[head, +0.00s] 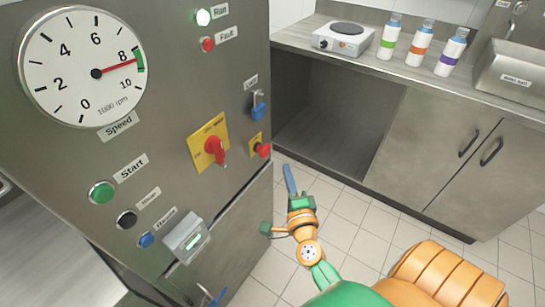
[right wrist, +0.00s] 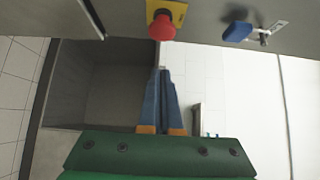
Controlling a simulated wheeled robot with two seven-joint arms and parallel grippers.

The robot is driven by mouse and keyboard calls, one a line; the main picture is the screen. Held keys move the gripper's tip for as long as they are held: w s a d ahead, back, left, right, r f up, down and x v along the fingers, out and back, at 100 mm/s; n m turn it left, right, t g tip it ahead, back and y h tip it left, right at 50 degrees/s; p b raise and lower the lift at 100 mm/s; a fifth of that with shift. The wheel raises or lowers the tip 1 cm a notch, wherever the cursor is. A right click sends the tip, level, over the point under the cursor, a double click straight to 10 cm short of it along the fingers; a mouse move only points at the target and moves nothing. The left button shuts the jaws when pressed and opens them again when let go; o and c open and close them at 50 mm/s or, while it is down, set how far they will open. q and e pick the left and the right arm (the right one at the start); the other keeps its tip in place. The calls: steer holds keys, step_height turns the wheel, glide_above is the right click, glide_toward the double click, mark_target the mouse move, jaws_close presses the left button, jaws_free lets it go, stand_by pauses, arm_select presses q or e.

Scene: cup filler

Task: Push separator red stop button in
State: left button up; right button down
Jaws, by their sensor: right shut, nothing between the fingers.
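The red stop button (head: 263,150) is a small mushroom knob on a yellow plate, near the right edge of the separator's steel panel (head: 180,95). In the right wrist view the red button (right wrist: 162,28) stands out from its yellow plate at the top. My right gripper (head: 287,168) is shut and empty, its blue fingers together. It is to the right of and slightly below the button in the head view. In the right wrist view the fingertips (right wrist: 163,70) point up towards the button, with a gap between. My left gripper is not in view.
A red rotary switch (head: 215,150) on a larger yellow plate is left of the button. A blue padlock (head: 258,108) hangs above it. Green start (head: 102,192), black and blue buttons are lower left. A counter (head: 375,64) with bottles stands behind; the floor between is clear.

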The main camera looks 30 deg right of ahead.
mark_target(270, 149)
steer(key=shift+w+a, duration=0.15)
steer(key=shift+w, duration=1.45)
steer(key=shift+w+a, duration=0.1)
steer(key=shift+w, duration=1.5)
